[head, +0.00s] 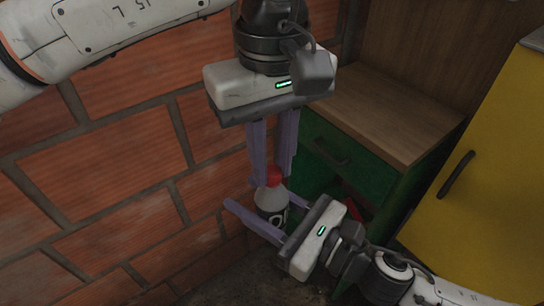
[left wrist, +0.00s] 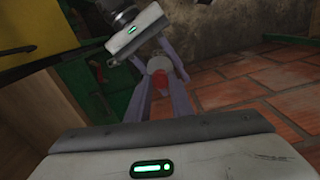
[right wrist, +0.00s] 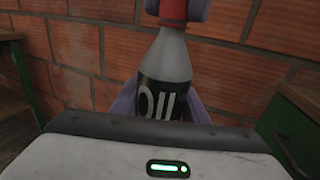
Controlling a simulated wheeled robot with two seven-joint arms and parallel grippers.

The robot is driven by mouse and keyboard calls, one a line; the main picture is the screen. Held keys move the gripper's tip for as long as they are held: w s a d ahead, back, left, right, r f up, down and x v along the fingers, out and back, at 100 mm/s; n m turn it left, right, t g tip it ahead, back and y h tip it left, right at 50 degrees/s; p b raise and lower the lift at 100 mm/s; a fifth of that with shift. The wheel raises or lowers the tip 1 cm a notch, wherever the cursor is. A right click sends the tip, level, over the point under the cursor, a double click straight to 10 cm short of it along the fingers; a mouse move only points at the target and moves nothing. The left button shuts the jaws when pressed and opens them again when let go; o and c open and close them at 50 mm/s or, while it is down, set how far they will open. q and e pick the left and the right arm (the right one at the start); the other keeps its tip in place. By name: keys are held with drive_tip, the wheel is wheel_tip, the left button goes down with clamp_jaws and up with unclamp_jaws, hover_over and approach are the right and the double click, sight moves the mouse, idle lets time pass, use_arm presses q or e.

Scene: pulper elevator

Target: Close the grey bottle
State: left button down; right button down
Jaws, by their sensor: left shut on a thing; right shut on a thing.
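The grey bottle (head: 270,199) stands upright in the head view, with a black label reading "OIL" that shows in the right wrist view (right wrist: 165,98). A red cap (right wrist: 173,10) sits at the top of its neck; whether it is fully seated cannot be told. My left gripper (head: 271,178) points down from above, its purple fingers shut on the red cap, also in the left wrist view (left wrist: 159,82). My right gripper (head: 258,200) comes in from the lower right, its purple fingers shut around the bottle's body (right wrist: 166,60).
A brick wall (head: 120,180) stands close on the left. A green cabinet with a wooden top (head: 385,115) is behind to the right, and a yellow cabinet door (head: 490,170) is at the far right. A red object (head: 355,192) shows partly behind my right gripper.

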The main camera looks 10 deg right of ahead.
use_arm(q)
drive_tip(key=m, duration=0.4)
drive_tip(key=shift+m, duration=0.3)
drive_tip(key=c, duration=1.6)
unclamp_jaws()
drive_tip(key=shift+o, duration=0.2)
drive_tip(key=shift+r, duration=2.3)
drive_tip(key=shift+c, duration=0.4)
